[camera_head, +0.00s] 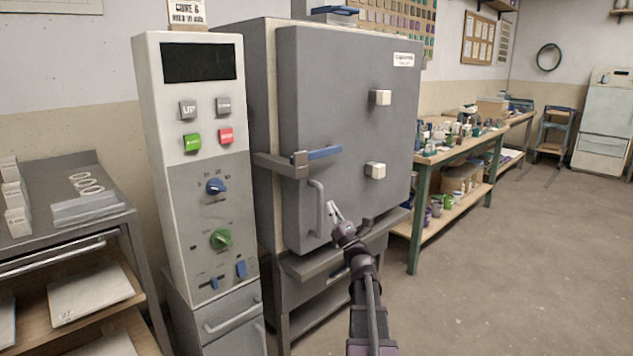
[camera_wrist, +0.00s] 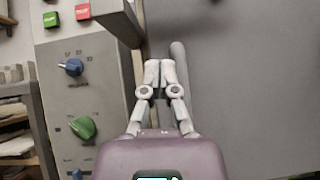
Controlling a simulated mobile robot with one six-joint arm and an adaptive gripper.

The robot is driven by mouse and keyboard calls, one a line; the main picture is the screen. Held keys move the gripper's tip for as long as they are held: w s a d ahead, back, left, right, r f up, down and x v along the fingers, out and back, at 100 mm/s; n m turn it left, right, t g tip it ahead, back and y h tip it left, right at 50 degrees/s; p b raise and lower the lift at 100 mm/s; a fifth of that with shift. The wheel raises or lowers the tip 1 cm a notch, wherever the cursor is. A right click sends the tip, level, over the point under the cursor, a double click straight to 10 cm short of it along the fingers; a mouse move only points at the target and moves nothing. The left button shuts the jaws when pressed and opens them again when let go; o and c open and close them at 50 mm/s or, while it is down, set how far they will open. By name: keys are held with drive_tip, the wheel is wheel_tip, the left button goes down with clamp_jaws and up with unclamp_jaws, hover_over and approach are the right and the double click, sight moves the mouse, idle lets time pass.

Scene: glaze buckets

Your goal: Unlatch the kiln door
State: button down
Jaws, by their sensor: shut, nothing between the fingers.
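The grey kiln door (camera_head: 345,100) is closed against the kiln body. The latch (camera_head: 318,153) is a bar with a blue grip, lying horizontal across the door's left edge at a grey block. A vertical grey door handle (camera_head: 318,208) is below it. My gripper (camera_head: 333,209) is in front of the lower door, below the latch and close to the right of the handle in the head view. In the wrist view my gripper (camera_wrist: 160,72) has its fingertips together and empty. The door handle (camera_wrist: 180,85) shows just right of them there.
A control panel (camera_head: 212,160) with buttons and knobs stands left of the kiln. A ledge (camera_head: 312,265) juts out under the door. A cluttered workbench (camera_head: 465,143) is to the right. The floor (camera_head: 520,265) on the right is clear.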

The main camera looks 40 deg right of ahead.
sight(318, 154)
drive_tip(key=shift+s+f+n+y, duration=0.1)
drive_tip(key=shift+s+n+y, duration=0.05)
drive_tip(key=shift+n+y, duration=0.45)
drive_tip(key=shift+s+f+n+y, duration=0.1)
drive_tip(key=shift+n+y, duration=0.5)
drive_tip(key=shift+d, duration=0.15)
drive_tip(key=s+d+r+p+x, duration=0.1)
drive_tip(key=s+r+p+x, duration=0.1)
drive_tip(key=p+x, duration=0.8)
drive_tip(key=shift+w+a+r+p, duration=0.35)
drive_tip(key=shift+w+a+r, duration=0.15)
drive_tip(key=shift+w+r, duration=0.45)
